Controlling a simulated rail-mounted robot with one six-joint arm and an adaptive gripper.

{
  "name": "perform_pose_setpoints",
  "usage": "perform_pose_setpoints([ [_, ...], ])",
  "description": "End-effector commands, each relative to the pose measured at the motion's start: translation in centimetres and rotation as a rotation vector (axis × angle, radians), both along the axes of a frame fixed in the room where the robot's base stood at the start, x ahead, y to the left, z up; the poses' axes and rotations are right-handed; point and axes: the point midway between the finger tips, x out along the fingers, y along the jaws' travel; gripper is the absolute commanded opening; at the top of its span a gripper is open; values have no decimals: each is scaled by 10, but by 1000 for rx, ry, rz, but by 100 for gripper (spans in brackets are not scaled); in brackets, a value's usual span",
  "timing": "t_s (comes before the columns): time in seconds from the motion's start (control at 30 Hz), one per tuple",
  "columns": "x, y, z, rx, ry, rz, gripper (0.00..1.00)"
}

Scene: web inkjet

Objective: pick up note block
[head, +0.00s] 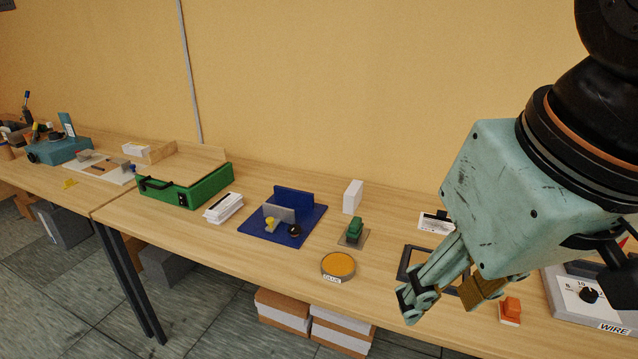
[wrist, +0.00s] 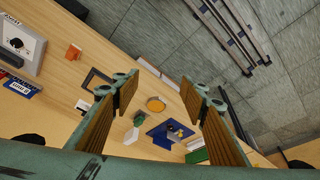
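A stack of white sheets (head: 223,208), which looks like the note block, lies on the wooden table in front of the green box. In the wrist view, a small white shape near the green box may be the same stack (wrist: 195,144). A plain white upright block (head: 352,196) stands farther right, so I cannot be sure which is meant. My gripper (head: 445,297) is at the right of the head view, above the table's front part and well away from both. In the wrist view its fingers (wrist: 161,100) are spread with nothing between them.
Between my gripper and the stack are a blue fixture (head: 309,219), an orange round tin (head: 338,265) and a green object (head: 355,231) on a small plate. The green box (head: 192,184) stands behind the stack. A black frame (head: 413,258) lies near my gripper. Bare tabletop shows around the stack.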

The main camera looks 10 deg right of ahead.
Motion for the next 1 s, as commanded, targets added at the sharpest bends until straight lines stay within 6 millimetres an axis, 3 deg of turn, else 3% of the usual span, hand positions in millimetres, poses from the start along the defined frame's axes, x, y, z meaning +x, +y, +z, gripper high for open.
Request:
perform_pose_setpoints([
  [0.23, 0, 0, 0, 0, 0, 0, 41],
  [0.7, 0, 0, 0, 0, 0, 0, 84],
  [1.0, 0, 0, 0, 0, 0, 0, 84],
])
